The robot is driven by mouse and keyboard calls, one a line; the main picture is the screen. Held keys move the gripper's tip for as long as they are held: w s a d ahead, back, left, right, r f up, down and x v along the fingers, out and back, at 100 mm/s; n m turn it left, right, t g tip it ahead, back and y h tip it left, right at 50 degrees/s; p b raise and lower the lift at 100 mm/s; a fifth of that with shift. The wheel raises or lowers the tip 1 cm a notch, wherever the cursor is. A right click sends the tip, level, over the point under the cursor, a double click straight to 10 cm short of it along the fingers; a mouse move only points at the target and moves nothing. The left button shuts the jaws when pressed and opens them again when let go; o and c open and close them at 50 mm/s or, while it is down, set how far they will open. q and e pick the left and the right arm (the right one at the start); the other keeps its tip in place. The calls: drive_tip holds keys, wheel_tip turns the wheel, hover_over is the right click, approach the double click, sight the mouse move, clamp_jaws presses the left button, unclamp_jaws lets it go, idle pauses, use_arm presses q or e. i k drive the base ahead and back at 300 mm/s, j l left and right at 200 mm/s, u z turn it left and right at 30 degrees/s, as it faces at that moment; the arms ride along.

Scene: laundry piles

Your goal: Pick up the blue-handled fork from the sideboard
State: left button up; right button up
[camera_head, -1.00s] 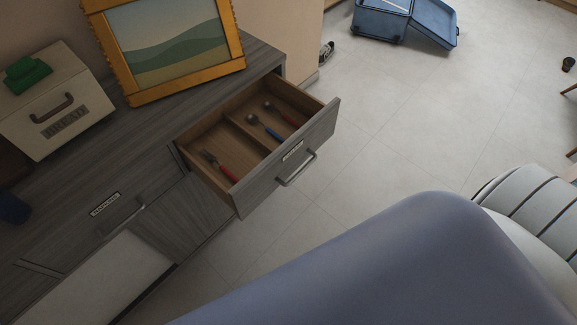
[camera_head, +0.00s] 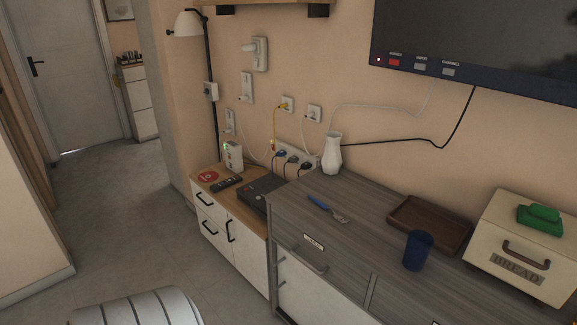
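A utensil with a blue handle and a metal head, the blue-handled fork (camera_head: 319,203), lies flat on the grey wood-grain top of the sideboard (camera_head: 362,241). Neither of my grippers is in view.
On the sideboard stand a white vase (camera_head: 332,154), a brown tray (camera_head: 429,223), a dark blue cup (camera_head: 417,251) and a cream bread box (camera_head: 520,247). A lower cabinet with a router (camera_head: 233,155) adjoins on the left. Floor (camera_head: 130,225) is clear at left.

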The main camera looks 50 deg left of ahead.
sight(337, 215)
drive_tip(key=u, duration=1.4)
drive_tip(key=i+j+z, duration=0.15)
drive_tip(key=z, duration=0.35)
drive_tip(key=j+z, duration=0.45)
drive_tip(key=i+j+z, duration=0.1)
drive_tip(key=j+z, duration=0.2)
drive_tip(key=z, duration=0.2)
